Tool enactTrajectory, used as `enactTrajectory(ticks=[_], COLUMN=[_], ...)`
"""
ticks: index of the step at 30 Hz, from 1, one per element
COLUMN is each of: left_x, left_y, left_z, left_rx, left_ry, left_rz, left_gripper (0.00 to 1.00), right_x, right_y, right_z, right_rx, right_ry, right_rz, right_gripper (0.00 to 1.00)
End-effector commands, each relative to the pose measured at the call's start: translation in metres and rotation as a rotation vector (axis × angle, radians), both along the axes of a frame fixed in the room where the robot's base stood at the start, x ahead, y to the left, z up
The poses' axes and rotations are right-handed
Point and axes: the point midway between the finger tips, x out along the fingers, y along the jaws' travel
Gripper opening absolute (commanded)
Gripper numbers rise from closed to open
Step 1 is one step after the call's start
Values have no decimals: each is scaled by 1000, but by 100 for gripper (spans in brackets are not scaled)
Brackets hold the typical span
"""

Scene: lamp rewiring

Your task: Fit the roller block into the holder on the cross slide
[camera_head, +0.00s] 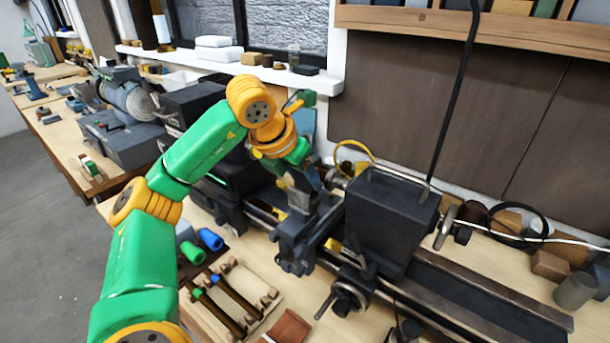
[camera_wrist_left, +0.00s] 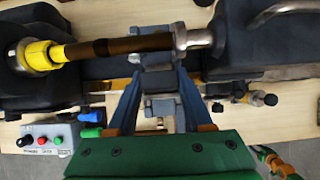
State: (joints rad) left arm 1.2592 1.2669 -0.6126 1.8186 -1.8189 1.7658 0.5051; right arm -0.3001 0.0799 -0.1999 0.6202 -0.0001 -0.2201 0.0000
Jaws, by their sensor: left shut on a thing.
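My left gripper (camera_head: 303,187) reaches down over the small lathe and is shut on a grey-blue block, the roller block (camera_wrist_left: 160,80). In the left wrist view, the two blue fingers of my left gripper (camera_wrist_left: 160,92) close on either side of it. The block is beside the brown rod (camera_wrist_left: 125,46) held between the yellow chuck (camera_wrist_left: 38,55) and the tailstock point (camera_wrist_left: 197,38). The cross slide (camera_head: 297,245) lies below the gripper in the head view. The holder is hidden or cannot be told apart, so I cannot tell whether the block touches it.
The dark tailstock body (camera_head: 388,220) stands close to the right of the gripper. A handwheel (camera_head: 347,297) juts out in front. A wooden tray (camera_head: 228,300) with tools lies front left. A grey button box (camera_wrist_left: 48,137) sits near the lathe.

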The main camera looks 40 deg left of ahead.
Motion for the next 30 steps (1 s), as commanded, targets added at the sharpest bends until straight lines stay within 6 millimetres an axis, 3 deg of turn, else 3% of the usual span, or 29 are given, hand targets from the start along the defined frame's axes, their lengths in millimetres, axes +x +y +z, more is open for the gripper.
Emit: enactTrajectory(ticks=[30], left_x=[0], left_y=[0], left_z=[-15], left_rx=[1], left_ry=[2], left_rz=[1], left_gripper=[0], right_x=[0], right_y=[0], right_z=[-13], right_rx=[0], right_ry=[0], right_rz=[0], right_gripper=[50])
